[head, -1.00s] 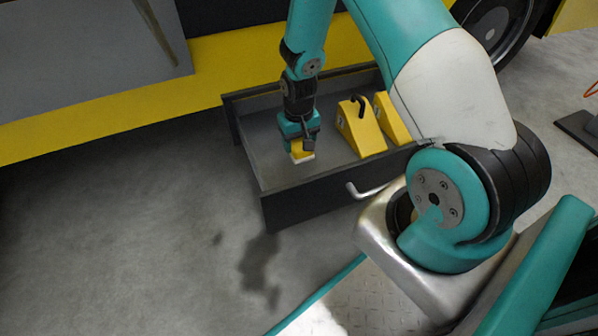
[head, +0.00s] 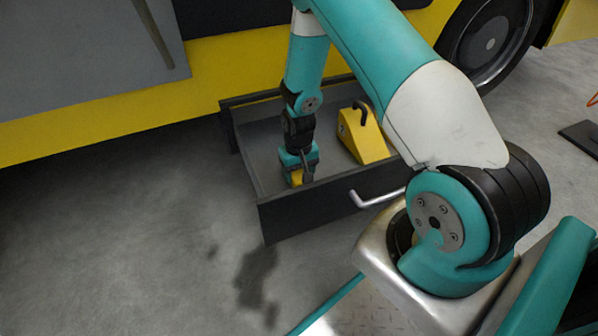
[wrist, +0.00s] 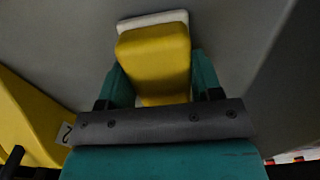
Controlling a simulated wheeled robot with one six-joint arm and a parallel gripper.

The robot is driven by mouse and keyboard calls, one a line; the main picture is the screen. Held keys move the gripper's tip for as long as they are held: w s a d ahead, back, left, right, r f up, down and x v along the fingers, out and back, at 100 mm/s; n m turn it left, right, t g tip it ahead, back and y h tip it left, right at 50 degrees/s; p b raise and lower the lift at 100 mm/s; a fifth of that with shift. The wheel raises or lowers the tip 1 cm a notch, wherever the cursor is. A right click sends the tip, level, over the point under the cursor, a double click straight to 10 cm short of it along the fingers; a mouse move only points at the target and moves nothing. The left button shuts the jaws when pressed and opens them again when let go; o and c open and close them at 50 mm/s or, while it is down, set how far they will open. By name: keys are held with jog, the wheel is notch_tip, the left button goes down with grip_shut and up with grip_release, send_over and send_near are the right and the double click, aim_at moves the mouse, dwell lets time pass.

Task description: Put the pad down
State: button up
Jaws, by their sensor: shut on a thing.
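The pad (head: 297,179) is a small yellow block with a white layer at its far end, as the wrist view (wrist: 154,55) shows. My gripper (head: 301,171) is shut on it, a teal finger on each side. It points down inside the open dark drawer (head: 310,207), near the front wall at the left end. In the head view the pad's lower part is hidden behind that wall. I cannot tell whether the pad touches the drawer floor.
A yellow wedge chock (head: 363,139) with a black handle stands in the drawer to the right. A yellow chock marked 2 (wrist: 35,125) shows at the left of the wrist view. The drawer handle (head: 376,199) sticks out in front. Drawer floor around the pad is clear.

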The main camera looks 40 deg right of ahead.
jog(key=o, duration=0.8)
jog(key=shift+o, duration=0.2)
notch_tip(320, 180, up, 12)
jog(key=p, duration=0.8)
jog(key=s+a+r+n+y, duration=0.1)
jog(key=s+a+r+n, duration=0.1)
jog(key=a+r, duration=0.65)
jog(key=s+a+r+n+y, duration=0.1)
jog(key=s+a+r+n, duration=0.1)
jog(key=a+r, duration=0.65)
jog(key=s+a+r+n+y, duration=0.1)
jog(key=s+a+r+n, duration=0.1)
jog(key=s+r, duration=0.5)
jog(key=s+a+r+n+y, duration=0.1)
jog(key=s+a+r+n, duration=0.2)
jog(key=s+r, duration=0.4)
jog(key=s+n, duration=0.1)
jog(key=s, duration=0.3)
